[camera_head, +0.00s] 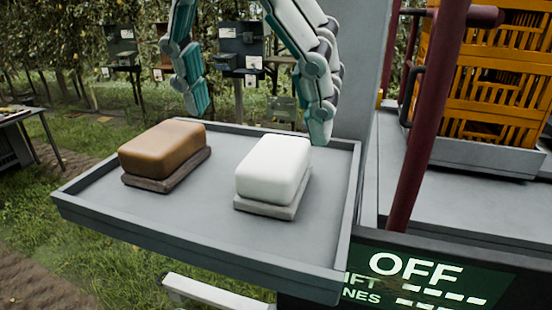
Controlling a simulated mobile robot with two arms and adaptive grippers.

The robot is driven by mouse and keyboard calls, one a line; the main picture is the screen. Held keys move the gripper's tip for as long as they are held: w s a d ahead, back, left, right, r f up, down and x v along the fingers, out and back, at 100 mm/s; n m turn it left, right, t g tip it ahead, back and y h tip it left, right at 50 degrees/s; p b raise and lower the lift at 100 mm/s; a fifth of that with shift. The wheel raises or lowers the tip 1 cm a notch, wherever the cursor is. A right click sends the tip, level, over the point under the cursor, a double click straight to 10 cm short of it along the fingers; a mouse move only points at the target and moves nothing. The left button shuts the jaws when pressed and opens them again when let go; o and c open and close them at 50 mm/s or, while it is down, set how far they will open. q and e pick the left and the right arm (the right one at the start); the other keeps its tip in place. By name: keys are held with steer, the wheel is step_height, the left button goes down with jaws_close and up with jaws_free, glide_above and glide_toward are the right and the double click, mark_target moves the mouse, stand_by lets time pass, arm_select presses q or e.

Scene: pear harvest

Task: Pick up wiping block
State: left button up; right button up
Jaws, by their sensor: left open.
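Two blocks stand in a shallow grey tray (215,240). The brown block (163,148) is on the left, and the white block (272,169) is on the right. Each has a rounded top and a thin grey-brown pad beneath it. Either could be the wiping block; I cannot tell which. My left gripper (259,119) is wide open and empty, its two fingers pointing down at the tray's far side. One fingertip is up beyond the brown block's right end. The other is just beyond the white block's far right corner; contact cannot be told. My right gripper is out of view.
The tray has a low raised rim, with bare floor between and in front of the blocks. A dark red post (428,120) rises at the right, with orange crates (495,75) behind it. A panel reading OFF (415,270) is below. Grass and trees lie behind.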

mark_target(276, 152)
arm_select(q)
steer(key=shift+x, duration=0.9)
steer(key=shift+w+d+f+p, duration=0.2)
steer(key=shift+w+f+p, duration=0.1)
steer(key=shift+f+p, duration=0.15)
steer(key=x, duration=0.1)
steer(key=p+x, duration=0.1)
steer(key=x, duration=0.1)
steer(key=shift+w+d+f, duration=0.2)
steer(key=shift+d, duration=0.05)
steer(key=shift+w+f, duration=0.15)
steer(key=shift+f, duration=0.3)
steer(key=shift+c, duration=0.2)
steer(key=c, duration=1.3)
steer(key=shift+o, duration=0.2)
steer(key=shift+r, duration=0.1)
